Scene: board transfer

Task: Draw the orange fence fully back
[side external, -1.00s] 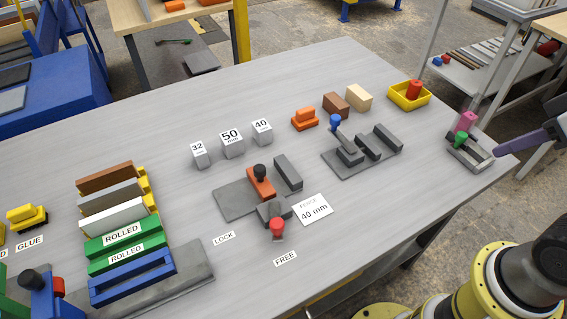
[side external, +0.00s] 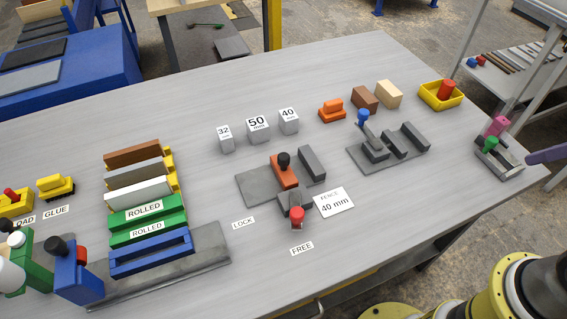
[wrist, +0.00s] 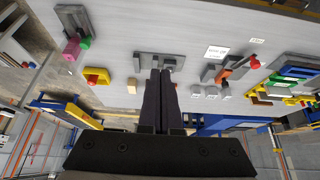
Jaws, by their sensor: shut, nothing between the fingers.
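The orange fence (side external: 283,172) with a black knob sits on a grey plate (side external: 254,190), apart from a grey upright block (side external: 312,163) to its right. A lever with a red knob (side external: 297,215) stands in front of it, nearer the FREE label (side external: 302,248) than the LOCK label (side external: 243,223). A card (side external: 334,202) beside it reads "FENCE 40 mm". In the wrist view the fence (wrist: 240,70) is right of my gripper (wrist: 162,73), which is shut and empty. In the side view a dark purple tip, likely my gripper's, enters at the right edge, well away from the fence.
Grey blocks (side external: 257,128) marked 32, 50 and 40 stand behind the fence plate. A grey fixture with a blue knob (side external: 363,117) is to the right. A pink and green fixture (side external: 497,150) is near the right edge. A rack of coloured bars (side external: 145,210) fills the left.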

